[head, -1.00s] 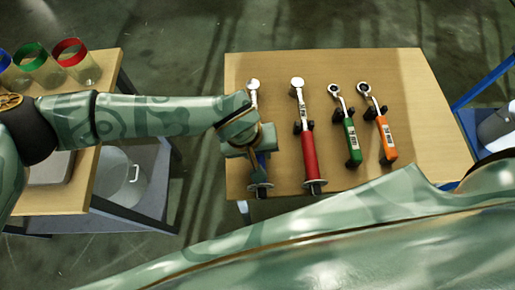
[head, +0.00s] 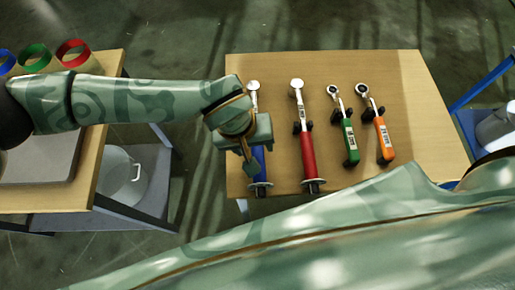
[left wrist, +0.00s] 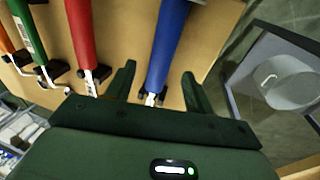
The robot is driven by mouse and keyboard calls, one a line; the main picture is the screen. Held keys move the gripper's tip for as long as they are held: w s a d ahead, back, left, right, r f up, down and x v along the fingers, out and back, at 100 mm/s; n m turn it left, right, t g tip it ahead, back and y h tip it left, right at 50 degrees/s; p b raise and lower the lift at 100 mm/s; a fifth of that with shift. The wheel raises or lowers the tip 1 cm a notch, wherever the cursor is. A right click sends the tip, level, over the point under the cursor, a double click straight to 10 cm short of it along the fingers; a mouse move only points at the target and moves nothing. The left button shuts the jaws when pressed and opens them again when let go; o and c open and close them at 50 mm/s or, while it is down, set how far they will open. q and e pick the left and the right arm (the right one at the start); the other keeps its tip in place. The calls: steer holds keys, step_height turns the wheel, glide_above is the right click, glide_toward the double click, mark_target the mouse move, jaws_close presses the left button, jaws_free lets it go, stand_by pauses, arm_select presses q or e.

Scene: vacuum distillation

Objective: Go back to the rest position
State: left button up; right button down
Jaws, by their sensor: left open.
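My left gripper (head: 247,160) is open and empty, over the left part of the right-hand table in the head view. A blue-handled wrench (head: 259,170) lies below it, its middle partly hidden by the gripper. In the left wrist view, the open fingers (left wrist: 158,72) stand on either side of the blue handle (left wrist: 167,40), apart from it. My right gripper is not in view.
The wooden table (head: 440,140) also holds a red-handled wrench (head: 308,155), a green one (head: 350,143) and an orange one (head: 385,140) on dark holders. Another table at left carries coloured rings (head: 73,50); a metal pot (head: 122,178) stands on its lower shelf.

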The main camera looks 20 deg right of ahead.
arm_select(q)
steer(key=p+v, duration=0.2)
steer(key=v, duration=0.9)
steer(key=shift+r, duration=0.25)
